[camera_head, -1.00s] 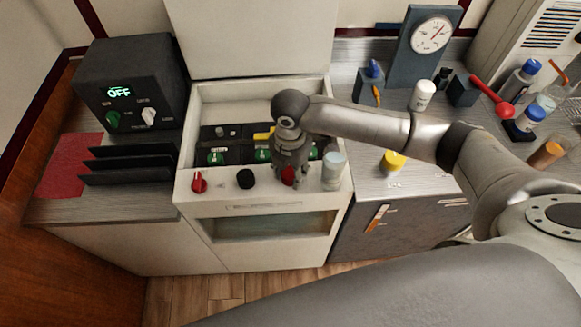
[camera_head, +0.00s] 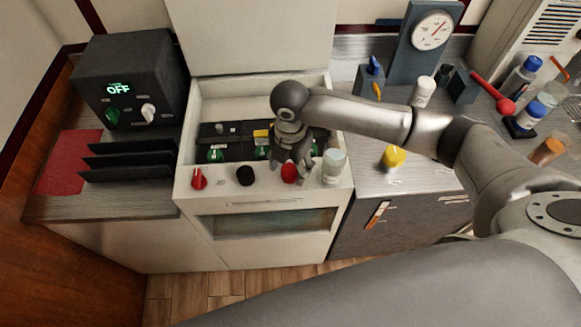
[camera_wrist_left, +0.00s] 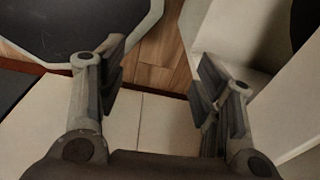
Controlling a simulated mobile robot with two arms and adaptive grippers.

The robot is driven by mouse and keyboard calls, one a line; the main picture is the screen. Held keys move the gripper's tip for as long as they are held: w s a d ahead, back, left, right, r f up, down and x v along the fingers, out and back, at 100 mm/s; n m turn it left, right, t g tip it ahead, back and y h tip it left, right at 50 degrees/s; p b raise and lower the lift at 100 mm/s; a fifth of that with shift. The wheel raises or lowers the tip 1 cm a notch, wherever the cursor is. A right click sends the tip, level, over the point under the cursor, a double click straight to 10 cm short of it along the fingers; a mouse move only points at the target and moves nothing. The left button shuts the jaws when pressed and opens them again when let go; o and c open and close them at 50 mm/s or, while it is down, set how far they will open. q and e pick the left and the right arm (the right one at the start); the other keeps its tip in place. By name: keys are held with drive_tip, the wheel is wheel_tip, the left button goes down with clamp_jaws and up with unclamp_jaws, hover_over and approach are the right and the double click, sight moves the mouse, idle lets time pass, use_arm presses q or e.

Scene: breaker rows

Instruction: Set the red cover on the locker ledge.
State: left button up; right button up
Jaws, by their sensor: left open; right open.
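The red cover (camera_head: 289,173) is a small round red piece standing on the pale front ledge (camera_head: 262,196) of the white locker, between a black round piece and a clear glass. My right gripper (camera_head: 291,157) points down just behind and above it, open. Its fingers sit close to the cover, and I cannot tell whether they touch it. A second red piece (camera_head: 199,179), shaped like a rotary handle, is at the ledge's left end. My left gripper (camera_wrist_left: 161,76) is open and empty above the floor in the left wrist view.
The black round piece (camera_head: 245,176) and the clear glass (camera_head: 333,166) flank the cover. Behind the ledge lies a recess with dark breakers and green knobs (camera_head: 216,154). A yellow-capped item (camera_head: 393,157) stands on the right counter. A dark rack (camera_head: 128,161) is at left.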

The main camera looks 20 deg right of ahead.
sight(290, 169)
wheel_tip(290, 169, up, 11)
drive_tip(key=b, duration=0.2)
idle(0.5)
